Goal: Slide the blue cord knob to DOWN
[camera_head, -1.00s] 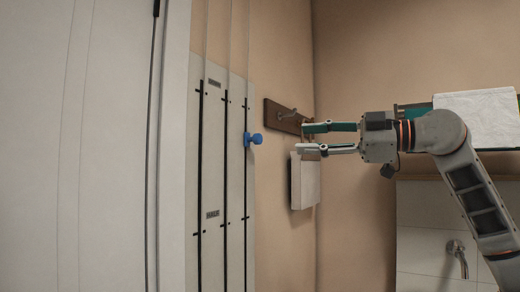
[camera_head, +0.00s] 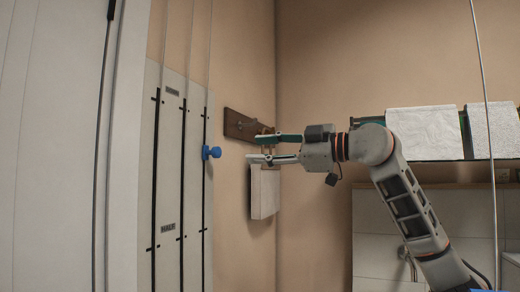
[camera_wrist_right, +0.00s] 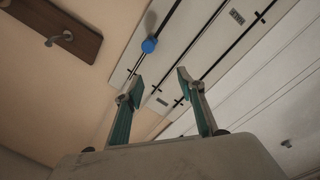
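The blue cord knob (camera_head: 211,152) sits on the rightmost dark vertical slot of a pale wall panel (camera_head: 170,190). It is in the upper part of the slot, between two rows of small cross marks. The knob also shows in the right wrist view (camera_wrist_right: 149,46), beyond the fingertips. My right gripper (camera_head: 252,148) is open and empty, to the right of the knob and apart from it, its fingers pointing left. In the wrist view its two teal-padded fingers (camera_wrist_right: 158,84) are spread, with nothing between them. My left gripper is not in view.
A brown hook board (camera_head: 240,126) is on the wall behind my right fingers, with a white cloth or box-like item (camera_head: 265,193) below. White towels (camera_head: 427,131) lie on a shelf at the right. Panel labels include HALF (camera_head: 168,228); the upper label is too small to read surely.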

